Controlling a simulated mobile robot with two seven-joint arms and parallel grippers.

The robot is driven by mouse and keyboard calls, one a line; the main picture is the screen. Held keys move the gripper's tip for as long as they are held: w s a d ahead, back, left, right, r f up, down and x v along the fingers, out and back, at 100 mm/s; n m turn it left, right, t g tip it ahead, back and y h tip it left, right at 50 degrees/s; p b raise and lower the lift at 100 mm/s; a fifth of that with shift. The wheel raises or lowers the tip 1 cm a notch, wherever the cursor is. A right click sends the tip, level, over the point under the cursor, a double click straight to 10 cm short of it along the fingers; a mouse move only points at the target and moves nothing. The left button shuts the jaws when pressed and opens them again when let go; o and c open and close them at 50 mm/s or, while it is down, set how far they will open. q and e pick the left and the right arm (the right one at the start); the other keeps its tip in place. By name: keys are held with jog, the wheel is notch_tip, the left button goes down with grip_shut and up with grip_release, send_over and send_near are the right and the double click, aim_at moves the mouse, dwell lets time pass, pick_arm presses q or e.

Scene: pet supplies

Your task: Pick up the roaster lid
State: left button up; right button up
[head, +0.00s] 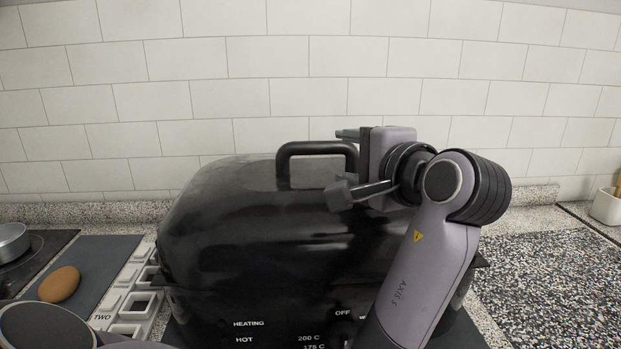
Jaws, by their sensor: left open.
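The black roaster lid (225,215) is a glossy dome sitting on the roaster base (200,305). Its black loop handle (315,148) rises from the top. My left gripper (343,165) is open at the right end of the handle. One finger shows beyond the handle and the other on the near side, lower down. The handle's right end appears to lie between them; I cannot tell whether they touch it. My left arm covers the right part of the lid and roaster. My right gripper is not in view.
A tiled wall (270,95) stands close behind. At left are a brown egg-shaped object (59,284) on a dark mat (100,262), a white slotted rack (140,300) and a metal pan (12,243). A white container (606,207) stands at far right. The speckled surface (560,270) at right is clear.

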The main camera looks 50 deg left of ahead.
aim_at(327, 147)
pick_arm(q)
jog(key=shift+w+a, duration=0.1)
jog(key=shift+a, duration=0.35)
jog(key=p+x, duration=0.1)
jog(key=x, duration=0.5)
jog(key=shift+w+a+p, duration=0.2)
jog(key=shift+w+p, duration=0.1)
jog(key=shift+p, duration=0.05)
grip_shut()
dwell(0.7)
jog(key=shift+r, duration=0.15)
